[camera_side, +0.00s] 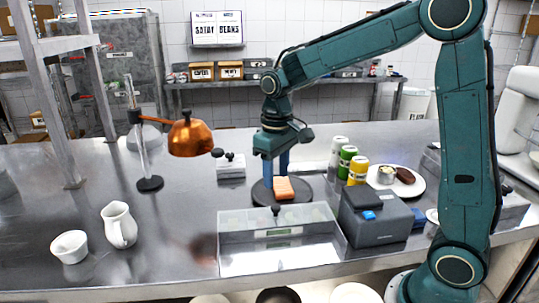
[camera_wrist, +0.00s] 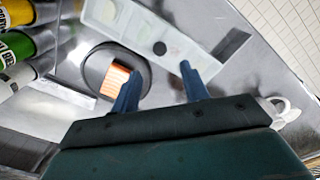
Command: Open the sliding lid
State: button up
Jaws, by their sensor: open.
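A clear, shallow box (camera_side: 236,256) stands at the front of the steel counter in the side view. A pale panel shows along its top, with a small dark knob (camera_side: 276,210) near the back edge. My gripper (camera_side: 275,170) is behind the box, over a dark round disc that holds an orange block (camera_side: 284,188). In the wrist view my gripper (camera_wrist: 160,85) has its two blue fingers apart with nothing between them. A pale panel with a dark round spot (camera_wrist: 160,47) lies beyond the fingers. I cannot tell whether it is the lid.
A dark grey machine (camera_side: 375,220) stands right of the box. Several cans (camera_side: 348,160) and a plate with food (camera_side: 405,182) are behind it. Counter between jug and box is free.

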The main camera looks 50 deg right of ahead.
aim_at(276, 207)
notch_tip(276, 207, down, 9)
jog(key=shift+r, duration=0.2)
dwell(0.4)
grip_shut()
